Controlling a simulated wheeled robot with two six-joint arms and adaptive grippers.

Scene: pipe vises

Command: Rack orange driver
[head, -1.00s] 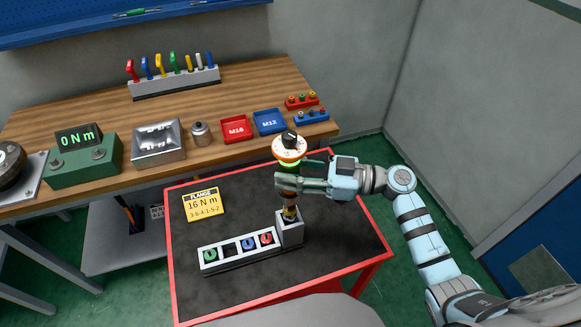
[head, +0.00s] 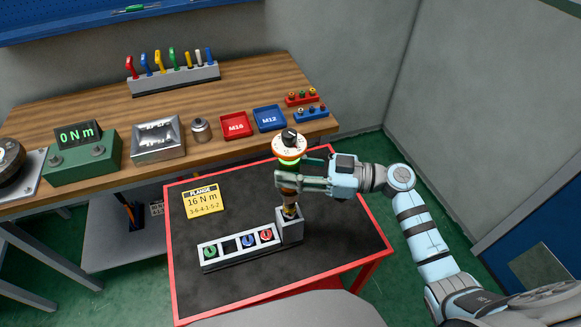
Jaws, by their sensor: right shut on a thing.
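The driver (head: 289,147) has a round white-and-orange head with a black knob and a green ring below it. It stands about upright in my right gripper (head: 284,184), which is shut around its body below the ring. The driver's lower end meets the top of a taller grey block (head: 291,232) at the right end of a rack (head: 213,263). Its tip is hidden, so I cannot tell how deep it sits. The rack's row shows green, blue and red round pieces and one dark, empty-looking slot (head: 230,247). My left gripper is not in view.
The rack stands on a red-edged cart with a dark top (head: 335,245). A yellow card (head: 201,201) reading "FLANGE 16 Nm" lies at its back left. The wooden bench behind holds M16 (head: 236,126) and M12 (head: 269,120) trays and a green 0 Nm display box (head: 82,157).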

